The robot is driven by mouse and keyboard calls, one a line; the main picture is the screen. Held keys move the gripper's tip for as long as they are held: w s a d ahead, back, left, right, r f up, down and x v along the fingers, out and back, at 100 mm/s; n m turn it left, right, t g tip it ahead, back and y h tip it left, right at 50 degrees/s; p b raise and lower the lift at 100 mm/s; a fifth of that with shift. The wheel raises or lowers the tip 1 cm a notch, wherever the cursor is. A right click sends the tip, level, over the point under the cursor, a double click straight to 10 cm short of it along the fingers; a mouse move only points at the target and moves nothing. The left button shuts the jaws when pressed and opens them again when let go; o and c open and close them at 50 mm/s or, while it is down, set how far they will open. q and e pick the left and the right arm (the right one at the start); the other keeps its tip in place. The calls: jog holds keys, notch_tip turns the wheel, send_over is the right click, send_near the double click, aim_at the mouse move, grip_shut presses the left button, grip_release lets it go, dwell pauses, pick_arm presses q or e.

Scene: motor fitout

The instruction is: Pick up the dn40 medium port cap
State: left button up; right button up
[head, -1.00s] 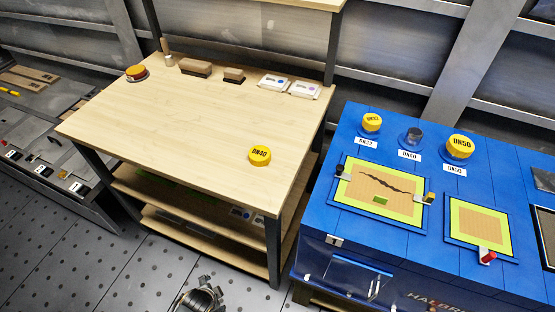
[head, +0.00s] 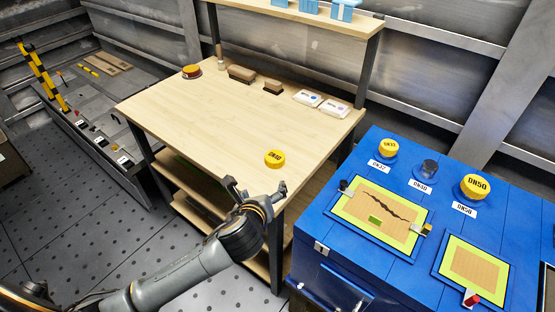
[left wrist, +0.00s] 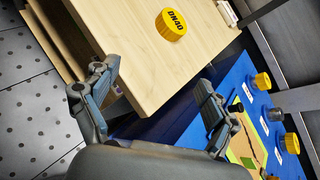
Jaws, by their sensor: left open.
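The yellow DN40 cap (head: 274,158) lies label up on the wooden workbench (head: 190,115), near its front right corner. It also shows in the left wrist view (left wrist: 172,23), beyond the fingers. My left gripper (head: 256,188) is in front of the bench's front right corner, apart from the cap and nearer to me. In the left wrist view its two fingers (left wrist: 150,98) are spread wide with nothing between them. My right gripper is not in view.
A blue cabinet (head: 335,238) stands right of the bench, holding a yellow DN32 cap (head: 388,147), a dark post (head: 429,167) at the DN40 label and a yellow DN50 cap (head: 474,187). White packs (head: 320,101) and brown blocks lie along the bench's back. The bench's middle is clear.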

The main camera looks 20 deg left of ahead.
pick_arm(q)
jog(key=w+m, duration=0.1)
jog(key=w+r+m+t, duration=0.1)
jog(key=m, duration=0.1)
jog(key=w+m, duration=0.1)
jog(key=shift+w+a+r, duration=0.2)
jog(key=shift+r, duration=0.1)
send_near(274, 158)
jog(key=shift+m, duration=0.3)
jog(key=x, duration=0.4)
jog(key=shift+w+d, duration=0.15)
jog(key=shift+w, duration=0.15)
jog(key=x, duration=0.5)
jog(key=shift+s+b, duration=0.1)
jog(key=shift+b, duration=0.2)
jog(key=c, duration=0.9)
